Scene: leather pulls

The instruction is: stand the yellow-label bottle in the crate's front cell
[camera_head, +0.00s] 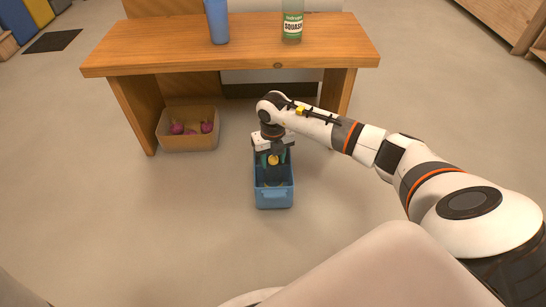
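The blue crate (274,199) stands on the floor in front of the wooden table. A dark bottle with a yellow top (273,160) is upright inside the crate, under my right gripper. Its label does not show clearly. My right gripper (273,157) points down over the crate, with its fingers around the bottle's top. Whether the fingers press on the bottle or stand apart from it is too small to tell. The crate's cell walls are mostly hidden, so I cannot tell which cell the bottle is in. My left gripper is out of view.
The floor left of the crate is clear.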

